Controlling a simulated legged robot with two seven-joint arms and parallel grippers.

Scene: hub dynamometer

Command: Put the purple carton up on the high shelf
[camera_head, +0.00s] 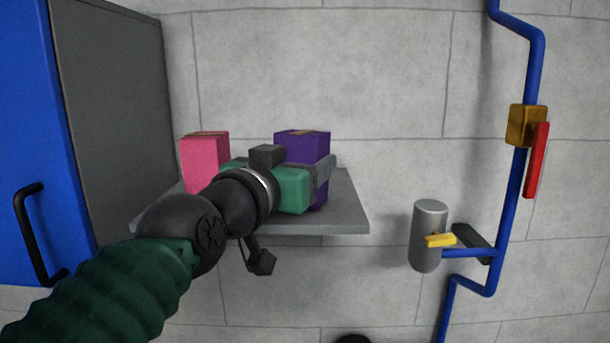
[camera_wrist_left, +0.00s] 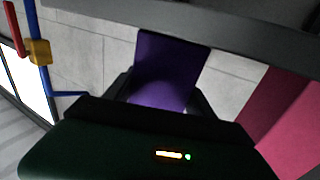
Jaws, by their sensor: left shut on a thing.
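The purple carton (camera_head: 303,146) is upright at the right part of the grey shelf (camera_head: 345,215) in the head view. My left gripper (camera_head: 308,175) is shut on it, and the green gripper body hides much of the carton's lower left. In the left wrist view the purple carton (camera_wrist_left: 170,70) sits between the two dark fingers of the left gripper (camera_wrist_left: 163,103). The shelf (camera_wrist_left: 255,38) crosses the top of that view, and the carton's end meets its edge in the picture. I cannot tell whether the carton rests on the shelf. My right gripper is not in view.
A pink carton (camera_head: 205,162) stands on the shelf to the left, apart from the purple one. A blue and grey cabinet (camera_head: 115,110) is at the left. A blue pipe (camera_head: 515,190) with a red handle and a grey cylinder (camera_head: 429,235) are on the right.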

